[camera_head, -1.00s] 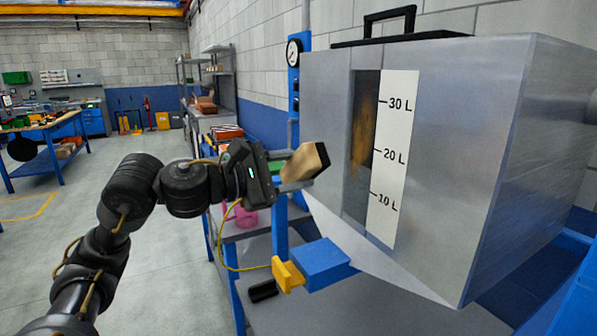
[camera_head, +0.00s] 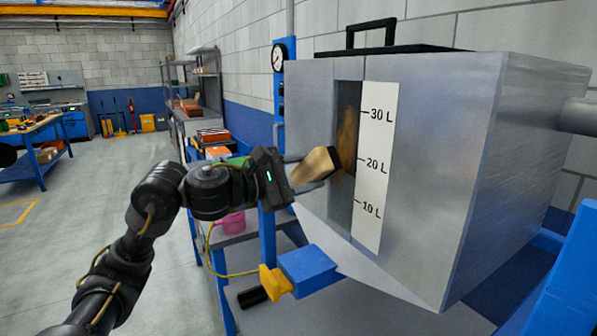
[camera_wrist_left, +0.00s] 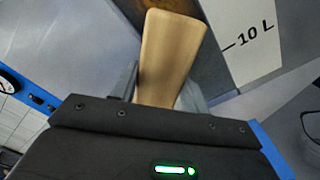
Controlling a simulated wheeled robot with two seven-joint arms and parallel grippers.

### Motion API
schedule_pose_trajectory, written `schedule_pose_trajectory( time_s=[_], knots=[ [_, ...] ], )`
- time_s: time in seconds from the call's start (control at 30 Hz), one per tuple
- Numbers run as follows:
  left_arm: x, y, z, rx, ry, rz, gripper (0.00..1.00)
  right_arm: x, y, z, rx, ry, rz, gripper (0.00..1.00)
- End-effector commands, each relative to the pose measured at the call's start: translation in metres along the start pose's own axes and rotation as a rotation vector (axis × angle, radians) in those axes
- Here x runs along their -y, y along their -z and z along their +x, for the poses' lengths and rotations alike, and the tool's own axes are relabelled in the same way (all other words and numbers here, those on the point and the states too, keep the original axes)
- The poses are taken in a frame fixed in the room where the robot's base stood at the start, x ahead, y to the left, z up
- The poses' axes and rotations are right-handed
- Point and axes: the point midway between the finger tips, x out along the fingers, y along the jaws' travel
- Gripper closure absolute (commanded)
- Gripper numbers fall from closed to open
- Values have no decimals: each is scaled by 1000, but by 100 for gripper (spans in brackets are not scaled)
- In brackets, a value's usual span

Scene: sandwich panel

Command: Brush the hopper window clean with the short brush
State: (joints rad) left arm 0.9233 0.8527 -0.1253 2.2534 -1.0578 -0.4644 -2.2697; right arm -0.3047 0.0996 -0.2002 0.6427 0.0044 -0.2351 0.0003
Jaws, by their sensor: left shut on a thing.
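The hopper (camera_head: 430,150) is a grey metal box with a tall narrow window (camera_head: 346,125) in its front. Brown dirt shows on the window's upper and middle part; the lower part looks greyer. A white scale strip marked 10 L to 30 L (camera_head: 375,190) is beside it. My left gripper (camera_head: 297,173) is shut on the wooden handle of the short brush (camera_head: 316,166). The brush's dark bristle end is at the window near the 20 L mark; I cannot tell whether it touches. In the left wrist view, the pale handle (camera_wrist_left: 168,55) lies between the fingers. My right gripper is not seen.
A blue block with a yellow handle (camera_head: 275,280) sits under the hopper front. A gauge (camera_head: 279,57) is on a blue post at left. A shelf cart with a pink container (camera_head: 231,223) stands behind my arm. Open floor lies left.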

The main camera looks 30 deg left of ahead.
Motion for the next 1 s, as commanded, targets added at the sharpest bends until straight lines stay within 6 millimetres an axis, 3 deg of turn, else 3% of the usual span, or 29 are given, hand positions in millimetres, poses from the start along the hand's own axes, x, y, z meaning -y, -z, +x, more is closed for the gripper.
schedule_pose_trajectory(
  time_s=[1.0],
  knots=[
    [0,0,9,1,-1,-2,73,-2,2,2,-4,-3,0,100]
  ],
)
